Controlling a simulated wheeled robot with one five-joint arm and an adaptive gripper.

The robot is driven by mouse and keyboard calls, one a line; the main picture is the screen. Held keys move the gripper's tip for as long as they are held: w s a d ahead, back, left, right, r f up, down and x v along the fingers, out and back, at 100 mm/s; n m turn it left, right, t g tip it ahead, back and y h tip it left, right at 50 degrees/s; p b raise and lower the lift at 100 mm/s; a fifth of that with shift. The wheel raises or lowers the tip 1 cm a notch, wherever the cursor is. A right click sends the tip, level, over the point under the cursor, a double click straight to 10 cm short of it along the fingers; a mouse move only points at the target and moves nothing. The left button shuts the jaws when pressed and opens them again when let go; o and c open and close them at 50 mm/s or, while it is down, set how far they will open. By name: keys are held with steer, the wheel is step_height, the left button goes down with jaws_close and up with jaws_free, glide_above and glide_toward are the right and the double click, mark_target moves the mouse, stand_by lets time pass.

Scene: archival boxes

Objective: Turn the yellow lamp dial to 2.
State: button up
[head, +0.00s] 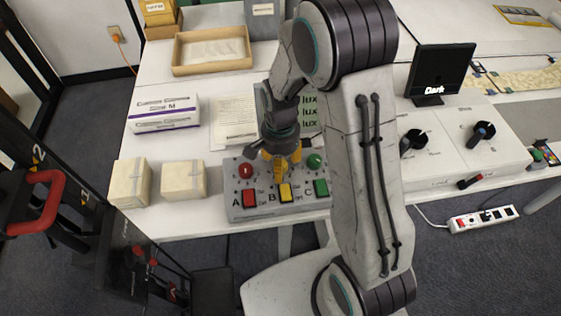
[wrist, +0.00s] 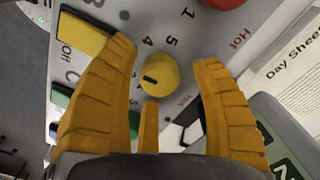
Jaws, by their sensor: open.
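The yellow dial (wrist: 158,72) is a round knob on the grey control panel (wrist: 195,22). In the wrist view its dark pointer mark is on its left side, and the printed 4 and 5 show above it. In the head view my gripper (head: 281,158) is over the middle of the panel and hides the yellow dial. The yellow B switch (head: 285,193) is just in front of it.
A red dial (head: 246,171) and red switch (head: 250,198) are left of my gripper. A green dial (head: 314,160) and green switch (head: 321,188) are to its right. Two cream boxes (head: 183,180) stand left of the panel. A Dark sign (head: 440,72) stands at the right.

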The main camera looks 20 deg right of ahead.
steer(key=shift+c, duration=0.4)
jaws_close()
steer(key=shift+n, duration=0.3)
steer(key=n+b, duration=0.1)
steer(key=n, duration=0.2)
steer(key=shift+f, duration=0.1)
steer(key=shift+s+n+b, duration=0.1)
steer(key=shift+n+b, duration=0.35)
steer(key=shift+n, duration=1.65)
steer(key=shift+o, duration=0.4)
jaws_free()
